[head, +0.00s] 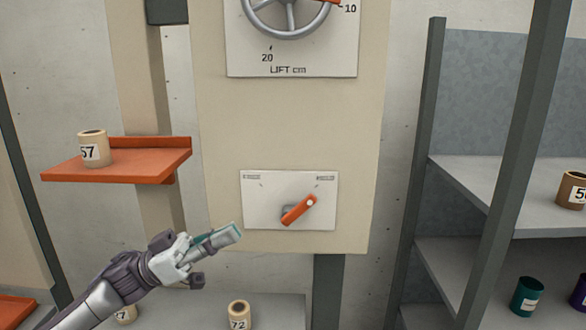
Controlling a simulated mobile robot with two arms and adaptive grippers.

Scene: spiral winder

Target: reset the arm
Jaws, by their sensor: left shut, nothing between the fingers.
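My left gripper (232,234) comes in from the lower left. Its fingers are shut with nothing between them. It is in front of the beige panel (290,120), at the lower left of a white plate (262,190). An orange lever (298,210) sits on that plate, with its handle slanting up to the right. The gripper looks apart from the lever, to its left and a little lower in the picture. The small labels at the plate's top corners are too small to read. My right gripper is not in view.
A grey handwheel (290,28) with a LIFT cm scale is at the top. An orange shelf (120,172) at left holds a cylinder marked 57 (93,149). A cylinder marked 72 (239,315) stands below. Grey shelving (480,180) with several cylinders is at right.

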